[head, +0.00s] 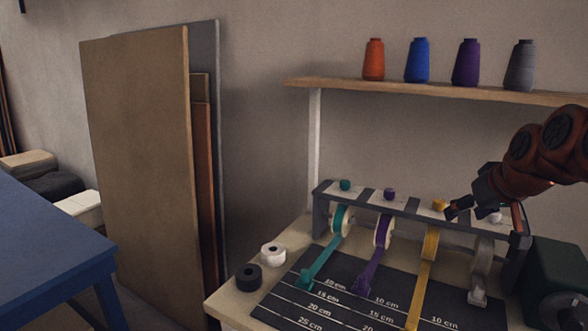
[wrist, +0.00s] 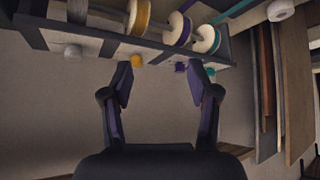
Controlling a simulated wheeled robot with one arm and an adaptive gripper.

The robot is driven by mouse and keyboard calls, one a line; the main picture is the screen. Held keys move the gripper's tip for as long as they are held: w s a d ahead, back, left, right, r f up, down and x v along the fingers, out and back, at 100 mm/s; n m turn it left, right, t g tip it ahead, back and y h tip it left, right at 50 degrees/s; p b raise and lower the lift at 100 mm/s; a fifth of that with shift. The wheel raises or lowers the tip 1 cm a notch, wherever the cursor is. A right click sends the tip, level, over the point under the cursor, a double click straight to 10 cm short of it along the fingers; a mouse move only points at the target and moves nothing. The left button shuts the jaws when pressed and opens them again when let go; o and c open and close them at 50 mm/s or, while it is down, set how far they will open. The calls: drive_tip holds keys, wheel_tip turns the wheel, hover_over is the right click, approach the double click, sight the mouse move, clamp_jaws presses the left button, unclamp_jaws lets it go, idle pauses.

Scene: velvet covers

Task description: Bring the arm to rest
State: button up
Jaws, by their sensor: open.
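My arm (head: 545,150) reaches in from the right in the head view. My gripper (head: 455,211) is by the top of the ribbon rack, close to the yellow knob (head: 440,204); whether it touches the knob I cannot tell. In the wrist view my gripper (wrist: 160,72) has its two fingers wide apart with nothing between them. The rack (wrist: 95,42) with its spools lies beyond the fingertips there, and the yellow knob (wrist: 138,61) shows between them.
Teal (head: 322,262), purple (head: 372,262), yellow (head: 423,270) and grey ribbons (head: 478,280) run from the rack onto a dark measuring mat (head: 290,306). A shelf (head: 430,90) with thread cones is above. A green box (head: 556,275) stands right. Leaning boards (head: 135,150) and a blue table (head: 50,240) are left.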

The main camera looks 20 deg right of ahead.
drive_tip(key=a+f+n+g+y+p, duration=0.2)
drive_tip(key=a+p, duration=0.1)
drive_tip(key=a, duration=1)
drive_tip(key=a+f+n+g+y+p, duration=0.1)
drive_tip(key=a+f+n+g+p, duration=0.15)
drive_tip(key=a, duration=1.05)
drive_tip(key=s+a+f+g+p, duration=0.2)
drive_tip(key=s+a+f+p, duration=0.1)
drive_tip(key=s, duration=0.5)
drive_tip(key=s+a+f+g+p, duration=0.3)
drive_tip(key=s+a, duration=0.3)
drive_tip(key=s, duration=0.3)
drive_tip(key=shift+a, duration=0.3)
drive_tip(key=shift+m, duration=0.25)
drive_tip(key=shift+c, duration=0.3)
